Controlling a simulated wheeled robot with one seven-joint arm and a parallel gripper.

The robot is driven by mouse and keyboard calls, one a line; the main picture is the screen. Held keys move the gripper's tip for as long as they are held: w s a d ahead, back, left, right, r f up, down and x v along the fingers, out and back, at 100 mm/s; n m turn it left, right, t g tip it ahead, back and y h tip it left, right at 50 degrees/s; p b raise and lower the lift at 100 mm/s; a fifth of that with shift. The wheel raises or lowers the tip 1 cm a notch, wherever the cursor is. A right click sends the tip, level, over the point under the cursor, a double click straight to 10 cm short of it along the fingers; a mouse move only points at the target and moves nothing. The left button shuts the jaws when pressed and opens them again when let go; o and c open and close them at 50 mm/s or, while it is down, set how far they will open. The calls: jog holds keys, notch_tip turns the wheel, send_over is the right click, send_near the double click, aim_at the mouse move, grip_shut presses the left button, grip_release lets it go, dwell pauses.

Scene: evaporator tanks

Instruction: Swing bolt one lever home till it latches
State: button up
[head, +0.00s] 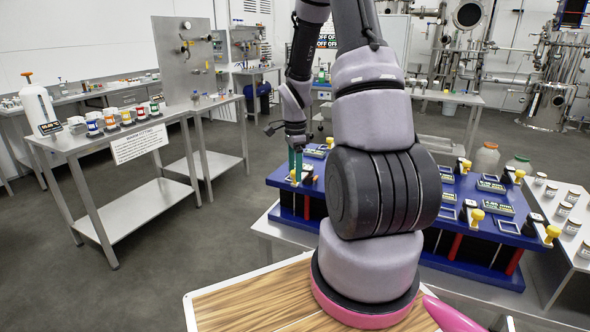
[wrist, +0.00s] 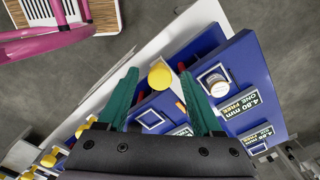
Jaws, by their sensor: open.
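My gripper (head: 295,172) points down over the left end of a long blue stand (head: 285,198), its green fingers apart. In the wrist view my gripper (wrist: 158,88) is open, and a round yellow knob (wrist: 160,75) shows between the fingertips, nearer the left one. I cannot tell whether either finger touches it. The knob is the yellow end of a lever; its shaft and any latch are hidden under it. The blue stand (wrist: 240,62) also fills the right of the wrist view. Which lever belongs to bolt one is not readable.
Several other yellow-knobbed levers (head: 476,216) and label plates stand along the blue stand. A jar (wrist: 215,85) sits on it in the wrist view. My arm hides its middle.

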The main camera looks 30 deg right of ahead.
grip_shut()
dwell(1.4)
